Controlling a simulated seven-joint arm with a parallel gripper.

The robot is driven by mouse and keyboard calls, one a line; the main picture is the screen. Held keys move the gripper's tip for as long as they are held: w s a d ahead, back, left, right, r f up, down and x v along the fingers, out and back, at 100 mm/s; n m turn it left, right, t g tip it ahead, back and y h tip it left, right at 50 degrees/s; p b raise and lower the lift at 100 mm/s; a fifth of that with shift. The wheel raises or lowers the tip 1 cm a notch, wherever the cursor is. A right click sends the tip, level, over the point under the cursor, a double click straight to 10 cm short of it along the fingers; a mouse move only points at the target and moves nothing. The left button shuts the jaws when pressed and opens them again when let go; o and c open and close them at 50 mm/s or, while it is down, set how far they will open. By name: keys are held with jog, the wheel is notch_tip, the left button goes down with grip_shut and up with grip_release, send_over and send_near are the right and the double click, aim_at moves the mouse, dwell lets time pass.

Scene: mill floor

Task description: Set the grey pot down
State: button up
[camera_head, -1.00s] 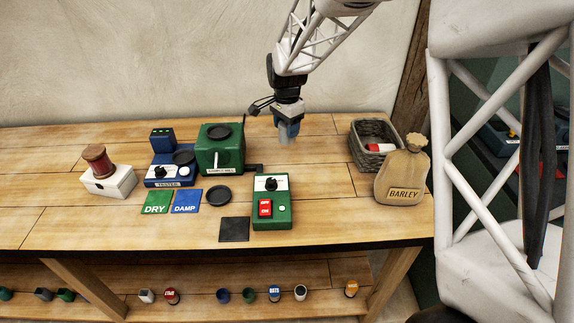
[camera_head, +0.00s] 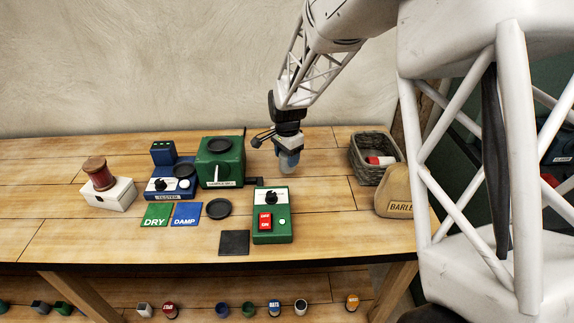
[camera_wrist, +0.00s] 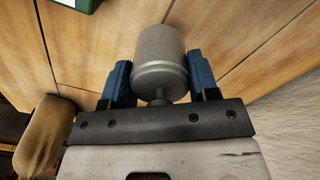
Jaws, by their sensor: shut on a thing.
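The grey pot (camera_wrist: 160,58) is held between the two blue fingers of my gripper (camera_wrist: 160,80) in the wrist view. In the head view my gripper (camera_head: 289,160) points down over the bench, behind the green switch box and right of the green mill. Only a small grey part of the pot shows there below the blue fingers, close over the bench top. I cannot tell whether its base touches the wood.
On the bench (camera_head: 330,215) stand the green mill (camera_head: 222,165), blue tester (camera_head: 170,188), green switch box (camera_head: 280,230), wicker basket (camera_head: 362,172) and barley sack (camera_head: 398,205). A black square mat (camera_head: 234,243) and black disc (camera_head: 218,208) lie in front. Bare wood surrounds the gripper.

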jog(key=shift+f, duration=1.85)
jog(key=shift+f, duration=0.15)
jog(key=o, duration=1.3)
jog(key=shift+c, duration=0.2)
notch_tip(320, 180, up, 12)
jog(key=shift+r, duration=0.15)
